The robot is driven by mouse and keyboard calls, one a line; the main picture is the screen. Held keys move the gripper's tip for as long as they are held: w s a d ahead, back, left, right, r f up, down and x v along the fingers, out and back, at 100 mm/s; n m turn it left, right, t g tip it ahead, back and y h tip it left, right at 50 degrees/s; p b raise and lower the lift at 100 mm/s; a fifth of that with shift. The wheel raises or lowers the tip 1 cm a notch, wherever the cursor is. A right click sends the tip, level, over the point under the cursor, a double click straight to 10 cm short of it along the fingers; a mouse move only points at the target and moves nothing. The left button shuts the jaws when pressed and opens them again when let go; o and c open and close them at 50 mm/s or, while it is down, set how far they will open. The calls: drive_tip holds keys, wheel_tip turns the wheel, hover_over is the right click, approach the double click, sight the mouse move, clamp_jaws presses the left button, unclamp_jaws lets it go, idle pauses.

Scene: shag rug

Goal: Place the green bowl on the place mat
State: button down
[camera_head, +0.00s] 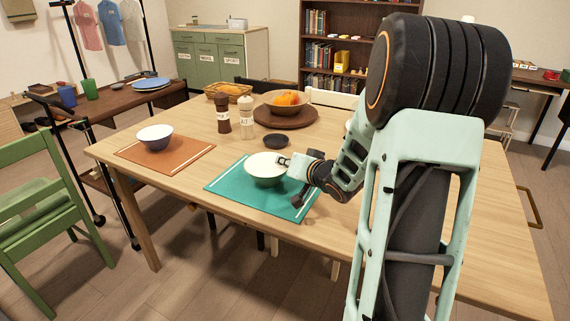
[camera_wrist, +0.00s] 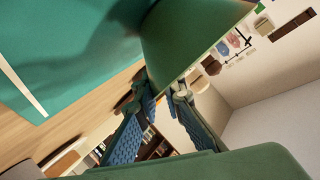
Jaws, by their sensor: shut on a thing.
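The green bowl (camera_head: 264,181), pale inside, is upright over the middle of the teal place mat (camera_head: 225,186). I cannot tell whether its base touches the mat or is just above it. My gripper (camera_head: 284,162) comes from the right and is shut on the bowl's right rim. In the wrist view the green bowl (camera_wrist: 185,35) fills the top middle, with its wall between my fingertips (camera_wrist: 165,92). The teal mat (camera_wrist: 55,50) shows beside it at the upper left, with a dark shadow on it.
A small dark bowl (camera_head: 276,141), two shakers (camera_head: 246,120) and a fruit bowl (camera_head: 286,108) on a round brown tray (camera_head: 312,117) stand behind. A green chair (camera_head: 35,210) is at the left.

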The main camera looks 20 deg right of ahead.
drive_tip(key=c, duration=2.5)
unclamp_jaws()
drive_tip(key=shift+f, duration=0.15)
drive_tip(key=o, duration=0.5)
drive_tip(key=shift+c, duration=0.2)
drive_tip(key=shift+r, duration=0.3)
drive_tip(key=p+v, duration=0.4)
drive_tip(key=v, duration=0.8)
drive_tip(key=shift+f, duration=0.15)
